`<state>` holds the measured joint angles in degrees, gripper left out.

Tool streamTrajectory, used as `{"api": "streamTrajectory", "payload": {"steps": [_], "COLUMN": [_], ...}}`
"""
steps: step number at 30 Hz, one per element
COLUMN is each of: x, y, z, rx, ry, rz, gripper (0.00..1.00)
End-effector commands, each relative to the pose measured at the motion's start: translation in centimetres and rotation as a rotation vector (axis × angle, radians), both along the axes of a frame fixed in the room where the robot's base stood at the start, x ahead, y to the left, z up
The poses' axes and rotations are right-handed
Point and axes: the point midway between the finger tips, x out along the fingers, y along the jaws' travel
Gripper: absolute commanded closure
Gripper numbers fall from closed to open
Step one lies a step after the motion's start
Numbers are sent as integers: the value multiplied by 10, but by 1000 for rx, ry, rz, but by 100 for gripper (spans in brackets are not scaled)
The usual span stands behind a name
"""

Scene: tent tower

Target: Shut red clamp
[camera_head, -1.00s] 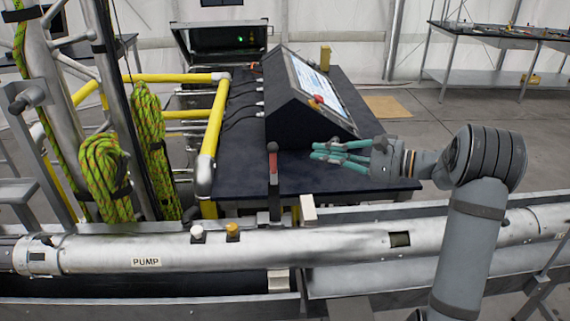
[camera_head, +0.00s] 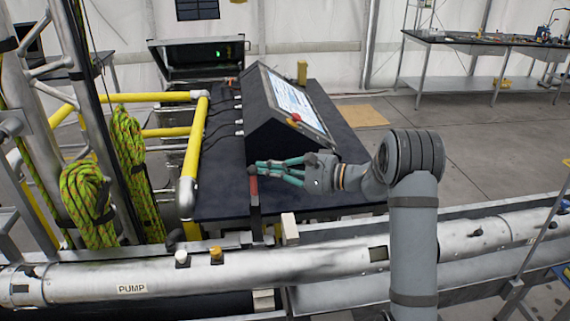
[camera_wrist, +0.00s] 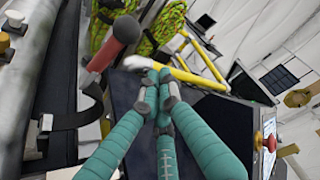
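The red clamp (camera_head: 253,189) has an upright red handle at the near edge of the black table, just behind the pump pipe. In the wrist view its handle (camera_wrist: 112,45) slants at upper left, with its dark lower part running down beside the pipe. My gripper (camera_head: 262,167) has teal fingers pointing left. In the head view its tips overlap the top of the handle; I cannot tell if they touch. In the wrist view the fingertips (camera_wrist: 160,82) are drawn together with nothing between them, to the right of the handle and apart from it.
The silver pipe marked PUMP (camera_head: 130,276) runs across the front, with a white knob (camera_head: 182,258) and a yellow knob (camera_head: 216,254). A slanted console (camera_head: 288,110) stands on the table (camera_head: 225,205) behind my gripper. Yellow rails (camera_head: 190,165) and green ropes (camera_head: 90,190) are at left.

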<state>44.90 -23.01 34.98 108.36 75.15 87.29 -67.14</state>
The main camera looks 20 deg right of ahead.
Motion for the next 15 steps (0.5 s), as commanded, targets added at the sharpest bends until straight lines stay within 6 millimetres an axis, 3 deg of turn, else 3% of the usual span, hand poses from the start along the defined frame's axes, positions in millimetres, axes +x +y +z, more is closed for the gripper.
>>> {"api": "streamTrajectory", "payload": {"steps": [6, 15], "x": [-28, -37], "y": [10, 13], "z": [10, 10], "rx": [1, 0], "ry": [1, -1], "rz": [0, -1], "gripper": [100, 100]}}
